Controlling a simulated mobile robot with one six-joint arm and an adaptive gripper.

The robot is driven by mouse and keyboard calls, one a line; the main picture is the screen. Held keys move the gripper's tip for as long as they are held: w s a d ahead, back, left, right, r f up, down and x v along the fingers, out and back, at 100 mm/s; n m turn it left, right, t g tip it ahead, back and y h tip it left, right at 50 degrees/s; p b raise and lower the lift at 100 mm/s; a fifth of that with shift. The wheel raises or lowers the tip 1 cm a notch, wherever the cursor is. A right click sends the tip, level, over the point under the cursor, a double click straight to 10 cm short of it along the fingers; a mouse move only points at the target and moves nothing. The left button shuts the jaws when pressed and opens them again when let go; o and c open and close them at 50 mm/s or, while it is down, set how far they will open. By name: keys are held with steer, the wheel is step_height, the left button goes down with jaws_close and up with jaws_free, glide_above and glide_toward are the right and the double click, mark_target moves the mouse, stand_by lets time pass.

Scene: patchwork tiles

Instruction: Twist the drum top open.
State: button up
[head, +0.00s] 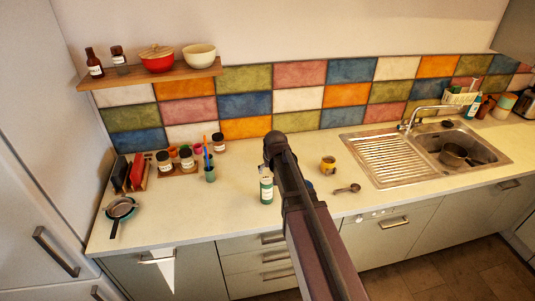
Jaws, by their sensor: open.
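I cannot pick out a drum with a twist top for sure. A small blue thing (310,186) shows at the right edge of my arm on the counter, mostly hidden behind it. A pale bottle with a green label (266,190) stands upright just left of my arm. A small yellow mug-like pot (328,165) stands to the right of the arm. My dark arm rises from the bottom edge and bends over the counter. My gripper is hidden behind the arm, so its place relative to these things does not show.
A metal scoop (348,189) lies right of my arm. The sink (465,148) and drainer are farther right. Spice jars (186,158), a cup of utensils (209,170) and a small pan (120,208) stand left. The counter (190,212) is clear at front left. A shelf (150,76) hangs above.

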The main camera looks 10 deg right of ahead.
mark_target(267, 179)
steer(key=shift+w+r+t+p, duration=0.35)
steer(key=shift+w+r, duration=0.5)
steer(key=shift+w, duration=0.3)
steer(key=shift+f, duration=0.15)
steer(key=b+x, duration=1.2)
steer(key=x, duration=0.1)
steer(key=shift+f+b, duration=0.3)
steer(key=shift+b, duration=0.1)
steer(key=c, duration=1.2)
